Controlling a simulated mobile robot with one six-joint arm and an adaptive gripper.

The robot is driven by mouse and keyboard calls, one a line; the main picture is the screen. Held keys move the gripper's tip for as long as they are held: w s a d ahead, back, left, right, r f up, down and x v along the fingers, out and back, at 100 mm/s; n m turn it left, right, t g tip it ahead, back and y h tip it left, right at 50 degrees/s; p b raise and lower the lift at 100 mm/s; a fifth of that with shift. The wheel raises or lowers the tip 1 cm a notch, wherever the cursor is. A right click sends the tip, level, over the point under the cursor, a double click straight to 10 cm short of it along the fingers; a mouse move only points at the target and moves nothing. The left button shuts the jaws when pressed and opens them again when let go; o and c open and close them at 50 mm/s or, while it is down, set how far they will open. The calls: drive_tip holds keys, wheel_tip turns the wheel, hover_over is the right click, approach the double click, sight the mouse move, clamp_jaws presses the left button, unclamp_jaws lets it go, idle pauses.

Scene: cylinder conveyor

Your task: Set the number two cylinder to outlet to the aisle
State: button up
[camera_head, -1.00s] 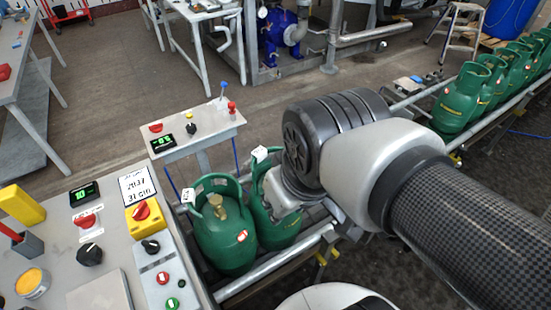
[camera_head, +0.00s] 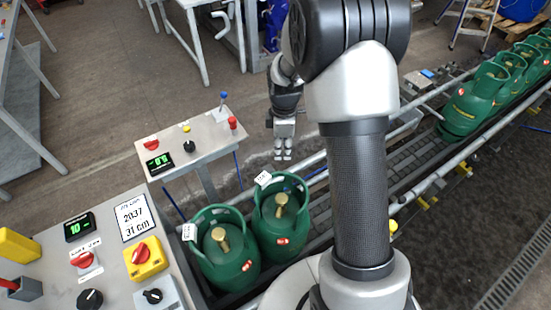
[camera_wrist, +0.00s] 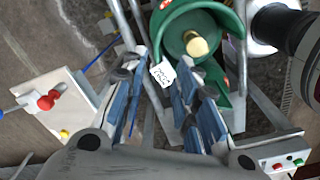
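Two green cylinders stand upright side by side on the conveyor, a left one (camera_head: 238,268) and a right one (camera_head: 290,232). Each has an open collar, a brass valve and a white tag on the collar rim; the tag writing is too small to read, so I cannot tell which is number two. My gripper (camera_head: 283,156) hangs just beyond the right cylinder, apart from it, fingers down. In the wrist view my gripper (camera_wrist: 160,112) is open and empty, its blue-padded fingers apart. A green cylinder (camera_wrist: 232,70) with tag and brass valve (camera_wrist: 197,45) lies beyond the fingers.
A small console (camera_head: 205,142) with a red button and blue-topped lever stands behind the cylinders. A control panel (camera_head: 112,262) with knobs and a sign reading 2037, 31 cm is at left. The conveyor (camera_head: 345,192) is bare up to several more cylinders (camera_head: 480,98) at right.

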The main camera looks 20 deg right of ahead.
wheel_tip(320, 180, down, 2)
drive_tip(key=b, duration=0.5)
hover_over(282, 191)
drive_tip(key=shift+n, duration=0.3)
drive_tip(key=f, duration=1.7)
drive_tip(key=shift+w+f, duration=0.2)
drive_tip(key=shift+f, duration=0.05)
drive_tip(key=shift+c, duration=0.3)
clamp_jaws()
